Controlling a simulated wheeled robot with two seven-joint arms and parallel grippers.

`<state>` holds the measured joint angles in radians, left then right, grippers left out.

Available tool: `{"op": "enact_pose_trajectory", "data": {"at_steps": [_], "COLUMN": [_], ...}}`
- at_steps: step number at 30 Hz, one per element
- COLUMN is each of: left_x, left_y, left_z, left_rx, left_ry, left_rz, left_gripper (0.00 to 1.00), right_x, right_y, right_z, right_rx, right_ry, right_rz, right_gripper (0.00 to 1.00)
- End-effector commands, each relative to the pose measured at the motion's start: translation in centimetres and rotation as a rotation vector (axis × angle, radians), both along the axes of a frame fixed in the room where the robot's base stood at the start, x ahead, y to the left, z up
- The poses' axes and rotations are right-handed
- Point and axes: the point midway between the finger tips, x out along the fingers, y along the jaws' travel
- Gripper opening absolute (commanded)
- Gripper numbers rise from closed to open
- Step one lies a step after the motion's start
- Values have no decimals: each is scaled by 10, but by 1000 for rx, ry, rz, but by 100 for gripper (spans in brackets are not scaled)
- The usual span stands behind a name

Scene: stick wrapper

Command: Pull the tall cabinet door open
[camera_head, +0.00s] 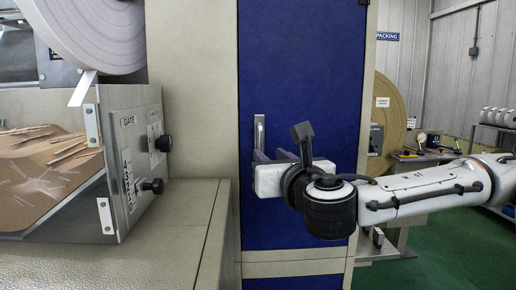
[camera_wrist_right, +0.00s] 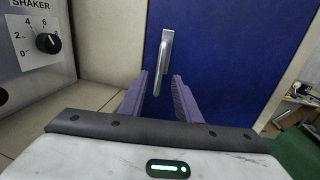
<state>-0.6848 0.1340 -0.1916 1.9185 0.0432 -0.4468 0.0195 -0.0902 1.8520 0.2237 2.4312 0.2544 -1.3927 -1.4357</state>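The tall cabinet door (camera_head: 300,65) is a blue panel set in a beige frame, and it looks shut. Its metal handle (camera_head: 259,132) is upright on the left part of the panel. My right gripper (camera_head: 272,155) is in front of the door, just below and right of the handle in the head view. In the right wrist view the handle (camera_wrist_right: 162,62) stands ahead, between the lines of the two purple fingers (camera_wrist_right: 158,92). The fingers are apart with nothing between them that I can tell is gripped. My left gripper is in neither view.
A machine with a metal control panel (camera_head: 135,160) and black knobs stands at the left, over a beige counter (camera_head: 175,215). A paper roll (camera_head: 90,30) hangs above it. At the right are a large tan roll (camera_head: 388,110), a bench and green floor (camera_head: 440,245).

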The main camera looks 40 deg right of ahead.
Motion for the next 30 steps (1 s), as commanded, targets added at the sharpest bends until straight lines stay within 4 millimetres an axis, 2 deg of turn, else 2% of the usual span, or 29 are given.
{"op": "enact_pose_trajectory", "data": {"at_steps": [6, 12, 18, 26, 30], "left_x": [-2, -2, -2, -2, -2], "left_y": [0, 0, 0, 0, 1], "left_z": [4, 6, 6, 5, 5], "left_rx": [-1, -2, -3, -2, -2], "left_ry": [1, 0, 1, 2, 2], "left_rz": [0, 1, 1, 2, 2], "left_gripper": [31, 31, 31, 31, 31], "right_x": [37, 64, 77, 78, 78], "right_y": [-21, -36, -42, -43, -43], "right_z": [-1, -1, -1, -1, -1], "right_rx": [-1, 3, 3, 4, 5], "right_ry": [4, 3, 1, 0, 1], "right_rz": [-4, -1, 1, 1, 1], "right_gripper": [30, 30, 30, 30, 8]}}
